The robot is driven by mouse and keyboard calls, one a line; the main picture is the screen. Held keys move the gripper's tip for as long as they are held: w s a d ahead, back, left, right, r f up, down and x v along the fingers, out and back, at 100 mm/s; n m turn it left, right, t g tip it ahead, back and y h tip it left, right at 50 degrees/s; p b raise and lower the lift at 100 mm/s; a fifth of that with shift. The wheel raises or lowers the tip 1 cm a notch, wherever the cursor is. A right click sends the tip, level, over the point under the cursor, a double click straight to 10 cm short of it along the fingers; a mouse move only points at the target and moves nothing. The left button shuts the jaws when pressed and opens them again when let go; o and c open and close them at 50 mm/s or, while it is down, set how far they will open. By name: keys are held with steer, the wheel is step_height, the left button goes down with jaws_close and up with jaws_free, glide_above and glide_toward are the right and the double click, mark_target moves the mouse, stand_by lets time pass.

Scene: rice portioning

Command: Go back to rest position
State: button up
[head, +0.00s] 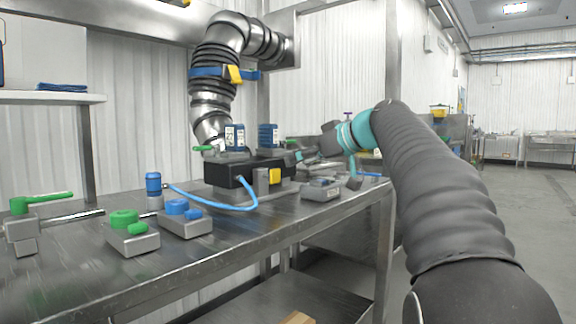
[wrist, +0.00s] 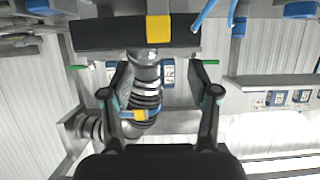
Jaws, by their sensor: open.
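My arm reaches in from the right in the head view, and my gripper (head: 303,155) is at its far end, over the right part of the steel table (head: 250,262). In the wrist view my gripper (wrist: 160,80) has its two fingers spread wide, with nothing between them. A black block (head: 225,177) with a yellow part stands on the table, left of my gripper. It also shows in the wrist view as a black bar (wrist: 105,33) beyond the fingertips. The exact gap between them is hard to tell.
A blue hose (head: 230,208) curves in front of the black block. Fixtures with green (head: 125,218) and blue knobs (head: 177,207) stand on the table at left. A ribbed metal pipe (head: 207,95) rises behind. Open floor (head: 530,200) lies at the right.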

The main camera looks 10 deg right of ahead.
steer(key=shift+v, duration=0.95)
steer(key=s+a+f+m+g+h+p, duration=0.1)
steer(key=s+a+f+m+h+p, duration=0.1)
steer(key=s+f, duration=0.8)
steer(key=s+a+f+m+g+h+p, duration=0.1)
steer(key=s+a+f+m+g+h, duration=0.1)
steer(key=s+f, duration=0.9)
steer(key=s+a+f+m+g+h+p, duration=0.2)
steer(key=s+a+f+m+h, duration=0.1)
steer(key=s+f, duration=0.7)
steer(key=s+h, duration=0.1)
steer(key=s, duration=0.2)
steer(key=shift+s+f+p, duration=0.25)
steer(key=shift+s+p, duration=0.05)
steer(key=shift+p, duration=0.05)
